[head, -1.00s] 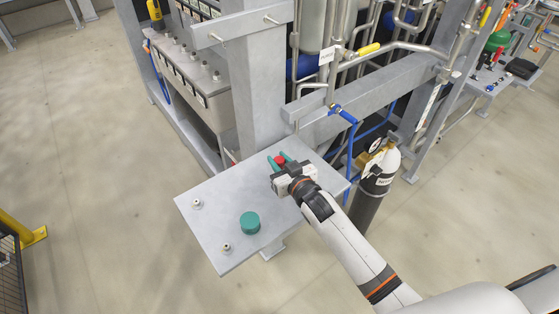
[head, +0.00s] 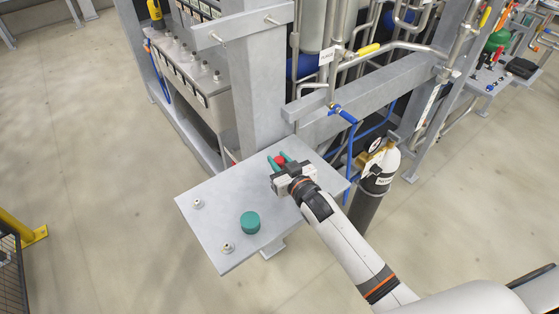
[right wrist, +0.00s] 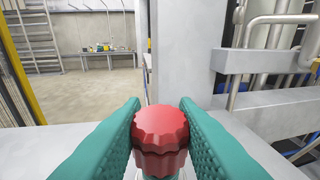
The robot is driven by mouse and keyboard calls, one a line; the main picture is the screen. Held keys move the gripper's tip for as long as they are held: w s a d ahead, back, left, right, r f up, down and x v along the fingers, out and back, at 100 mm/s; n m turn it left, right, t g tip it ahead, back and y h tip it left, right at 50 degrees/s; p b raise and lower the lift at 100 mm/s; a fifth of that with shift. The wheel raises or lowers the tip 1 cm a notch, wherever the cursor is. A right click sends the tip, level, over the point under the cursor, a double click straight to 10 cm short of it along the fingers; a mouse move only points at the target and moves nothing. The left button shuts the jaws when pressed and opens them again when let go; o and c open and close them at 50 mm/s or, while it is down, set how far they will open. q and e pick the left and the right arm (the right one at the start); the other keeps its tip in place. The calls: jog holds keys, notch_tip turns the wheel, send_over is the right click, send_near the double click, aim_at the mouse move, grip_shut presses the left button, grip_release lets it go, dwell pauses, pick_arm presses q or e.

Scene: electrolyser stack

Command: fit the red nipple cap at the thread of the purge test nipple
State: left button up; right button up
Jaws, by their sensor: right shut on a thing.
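My right gripper (head: 281,160) is over the far right part of the grey plate (head: 219,185), its teal fingers shut on the red nipple cap (right wrist: 160,130). In the right wrist view the cap is ribbed and upright between the two fingers. A little bare metal shows just below the cap, at the bottom edge of that view. I cannot tell what it is, or whether the cap sits on a thread. Two small metal fittings stand on the plate, one at the left (head: 197,203) and one at the front (head: 227,247). I cannot tell which fitting is the purge test nipple. My left gripper is out of view.
A green round cap (head: 250,222) stands on the plate. A thick grey post (head: 262,80) and a grey beam (head: 375,97) rise close behind the plate. A blue hose (head: 350,150) and a gas cylinder (head: 378,175) are to the right. The plate's left part is mostly clear.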

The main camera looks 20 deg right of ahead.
jog(key=shift+s+f+b, duration=0.1)
jog(key=shift+f+b, duration=0.75)
jog(key=shift+f, duration=0.4)
jog(key=o, duration=1)
jog(key=b+v, duration=0.1)
jog(key=v, duration=0.9)
jog(key=shift+s+d+b, duration=0.1)
jog(key=shift+s+b, duration=0.25)
jog(key=shift+b, duration=0.05)
jog(key=shift+s+d+r, duration=0.15)
jog(key=shift+s, duration=0.45)
